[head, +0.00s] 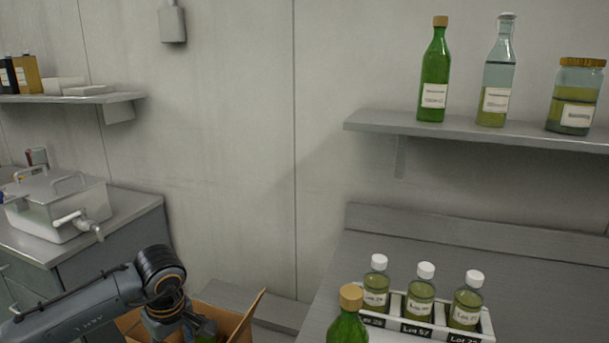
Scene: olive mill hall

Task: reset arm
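My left arm reaches in from the lower left of the head view. Its wrist hangs over a cardboard box, and my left gripper (185,333) is at the bottom edge of the picture, partly cut off. Its fingertips do not show clearly, so I cannot tell whether it is open or shut. Something green shows just right of it at the box; I cannot tell whether the gripper touches it. My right gripper is not in view.
The open cardboard box (243,318) stands left of a grey bench (450,243). On the bench are a green bottle (348,328) and a rack (487,324) of three capped sample bottles. A wall shelf (480,131) holds two bottles and a jar. A metal tank (60,208) stands left.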

